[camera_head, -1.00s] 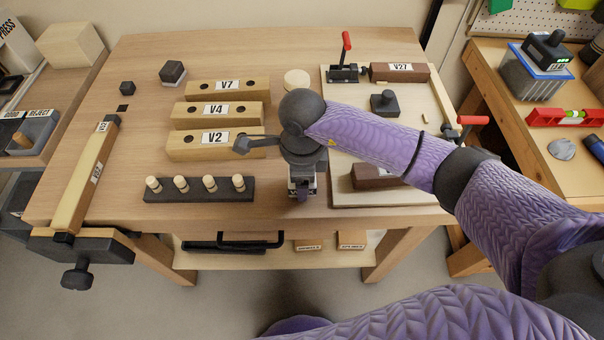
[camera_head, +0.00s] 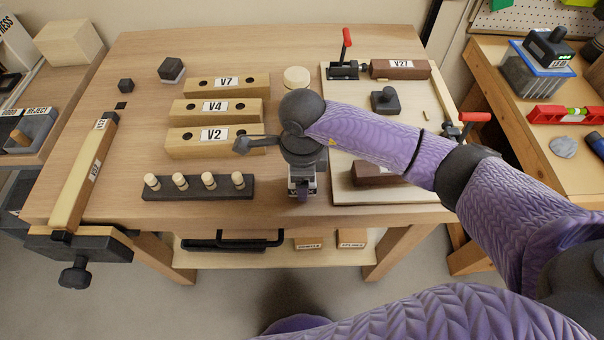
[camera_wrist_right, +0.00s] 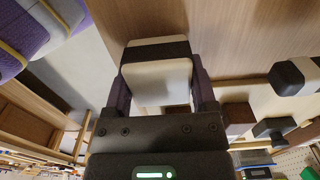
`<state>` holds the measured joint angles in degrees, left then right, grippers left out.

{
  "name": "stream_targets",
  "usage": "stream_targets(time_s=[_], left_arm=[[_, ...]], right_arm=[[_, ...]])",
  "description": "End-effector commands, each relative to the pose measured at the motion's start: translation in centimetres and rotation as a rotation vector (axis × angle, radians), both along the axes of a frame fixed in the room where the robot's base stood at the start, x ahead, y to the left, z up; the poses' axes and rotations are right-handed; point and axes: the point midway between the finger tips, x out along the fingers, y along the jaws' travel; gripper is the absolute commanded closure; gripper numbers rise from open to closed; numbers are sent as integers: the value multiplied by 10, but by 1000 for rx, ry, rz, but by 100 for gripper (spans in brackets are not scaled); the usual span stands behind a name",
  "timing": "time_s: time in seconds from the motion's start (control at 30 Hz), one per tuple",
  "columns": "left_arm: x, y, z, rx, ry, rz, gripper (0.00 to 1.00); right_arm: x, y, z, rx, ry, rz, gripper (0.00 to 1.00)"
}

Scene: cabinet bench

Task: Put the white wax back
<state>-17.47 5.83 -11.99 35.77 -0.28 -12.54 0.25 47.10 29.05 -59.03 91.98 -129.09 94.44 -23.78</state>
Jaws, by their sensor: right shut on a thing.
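My right gripper (camera_wrist_right: 162,90) is shut on a pale, whitish block with rounded corners and a dark band (camera_wrist_right: 157,82), seen between the fingers in the right wrist view. I cannot read any label on it, so I cannot confirm that it is the white wax. In the head view my right gripper (camera_head: 302,185) points down near the bench's front edge, between the peg rack and the plywood board; its wrist hides the held block there. A round cream-white piece (camera_head: 297,77) stands on the bench behind my wrist. My left gripper is not in view.
Blocks V7 (camera_head: 227,85), V4 (camera_head: 216,109) and V2 (camera_head: 213,140) lie left of my wrist, with a peg rack (camera_head: 198,188) in front. The plywood board (camera_head: 400,195) with red-handled clamps is at right. A dark-topped block (camera_head: 171,69) stands at back left.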

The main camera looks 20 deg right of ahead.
Motion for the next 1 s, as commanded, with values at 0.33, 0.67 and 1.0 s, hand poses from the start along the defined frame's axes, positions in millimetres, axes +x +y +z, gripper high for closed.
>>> stream_targets(time_s=[0.33,0.67,1.0], left_arm=[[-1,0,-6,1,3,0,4],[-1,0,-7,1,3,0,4],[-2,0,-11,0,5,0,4]], right_arm=[[0,0,-7,0,0,0,82],[0,0,-8,0,0,0,82],[0,0,-13,0,0,0,82]])
